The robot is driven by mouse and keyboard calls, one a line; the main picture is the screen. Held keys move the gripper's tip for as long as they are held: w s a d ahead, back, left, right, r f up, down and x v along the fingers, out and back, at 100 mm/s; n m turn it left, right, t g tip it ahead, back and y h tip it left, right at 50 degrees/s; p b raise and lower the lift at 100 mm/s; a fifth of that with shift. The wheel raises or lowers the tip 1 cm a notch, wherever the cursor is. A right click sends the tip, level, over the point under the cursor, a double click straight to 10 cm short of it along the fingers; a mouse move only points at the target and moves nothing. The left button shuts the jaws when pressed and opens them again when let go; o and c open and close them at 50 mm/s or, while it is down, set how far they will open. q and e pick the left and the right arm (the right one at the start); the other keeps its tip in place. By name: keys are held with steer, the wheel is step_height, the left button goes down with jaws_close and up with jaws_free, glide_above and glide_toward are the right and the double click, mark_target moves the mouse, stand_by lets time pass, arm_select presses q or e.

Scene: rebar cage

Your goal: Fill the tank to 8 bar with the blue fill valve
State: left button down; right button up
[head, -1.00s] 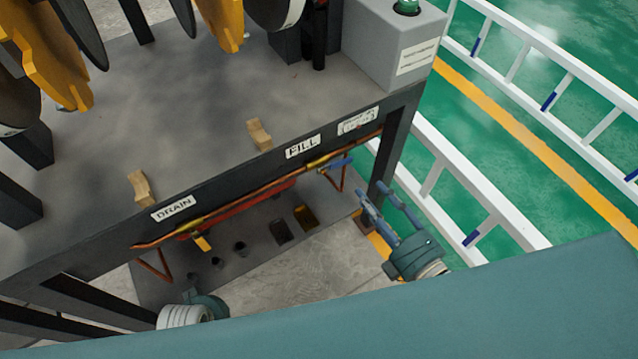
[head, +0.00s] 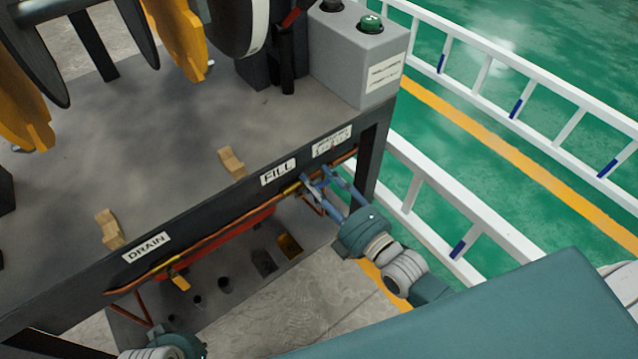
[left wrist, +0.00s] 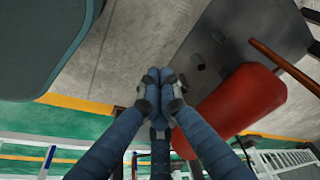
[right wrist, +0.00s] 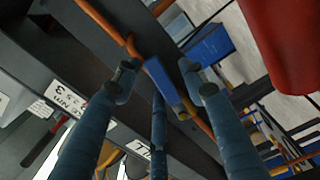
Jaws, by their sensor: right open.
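The blue fill valve handle (right wrist: 172,88) sits on an orange pipe under the bench edge, by the FILL label (head: 279,173). My right gripper (head: 318,178) reaches up to it. In the right wrist view the fingers (right wrist: 155,85) are spread, with the handle between them; I cannot tell whether they touch it. In the head view the fingers largely hide the handle. The red tank (head: 222,246) is under the bench and also shows in the left wrist view (left wrist: 235,108). My left gripper (left wrist: 160,88) has its fingertips together and looks empty. No pressure reading is legible.
A yellow handle (head: 180,283) hangs on the pipe near the DRAIN label (head: 147,247). Another label (head: 332,142) is right of FILL. A grey box with a green button (head: 370,22) stands on the bench (head: 130,150). White railings (head: 450,195) stand to the right.

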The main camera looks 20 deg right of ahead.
mark_target(302, 187)
jaws_close()
arm_select(q)
steer(key=shift+w, duration=0.1)
